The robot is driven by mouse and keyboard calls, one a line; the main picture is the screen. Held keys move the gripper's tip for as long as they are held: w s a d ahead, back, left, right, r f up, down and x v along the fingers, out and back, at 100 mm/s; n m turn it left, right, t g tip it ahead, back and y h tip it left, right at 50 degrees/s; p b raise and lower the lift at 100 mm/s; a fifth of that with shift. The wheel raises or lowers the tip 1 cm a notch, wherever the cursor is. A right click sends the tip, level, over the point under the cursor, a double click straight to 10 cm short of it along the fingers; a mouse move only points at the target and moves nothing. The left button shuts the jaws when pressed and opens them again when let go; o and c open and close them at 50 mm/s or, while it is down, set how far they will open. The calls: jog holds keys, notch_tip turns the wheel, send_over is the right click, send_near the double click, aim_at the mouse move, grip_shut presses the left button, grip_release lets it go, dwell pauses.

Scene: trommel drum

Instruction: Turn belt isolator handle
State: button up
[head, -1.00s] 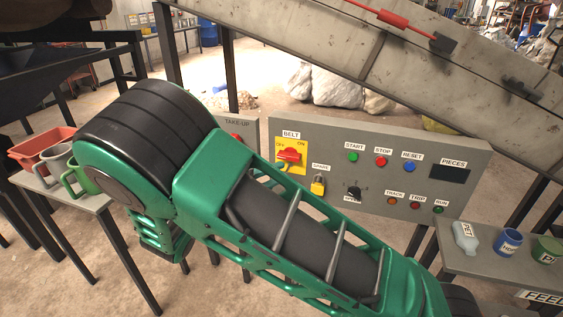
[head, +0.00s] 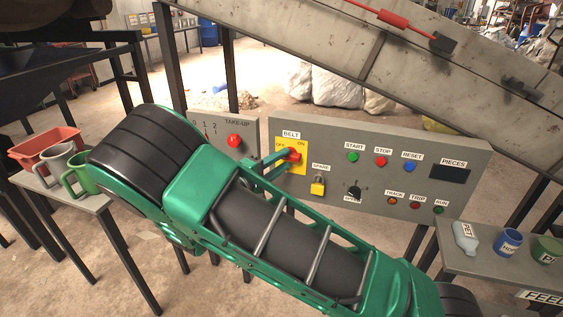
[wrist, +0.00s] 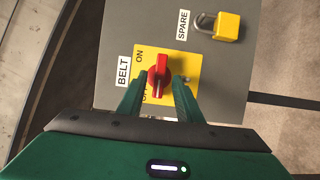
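The red belt isolator handle (head: 295,155) sits on a yellow plate (head: 301,167) on the grey control panel, under the BELT label. In the wrist view the handle (wrist: 158,72) lies lengthwise between ON at the top and OFF at the bottom. A pale line marks its lower end, on the OFF side. My gripper (wrist: 157,80) is open, with one green finger on each side of the handle. Gaps show between the fingers and the handle.
A yellow padlock (head: 318,188) hangs under SPARE, close to the plate. A black knob (head: 354,192) and several buttons lie further right. The TAKE-UP panel (head: 222,124) with a red button is at left. Shelves with mugs (head: 77,178) and containers (head: 508,242) flank my arm.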

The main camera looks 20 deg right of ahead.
jog(key=shift+w+d, duration=0.25)
jog(key=shift+d, duration=0.15)
grip_shut()
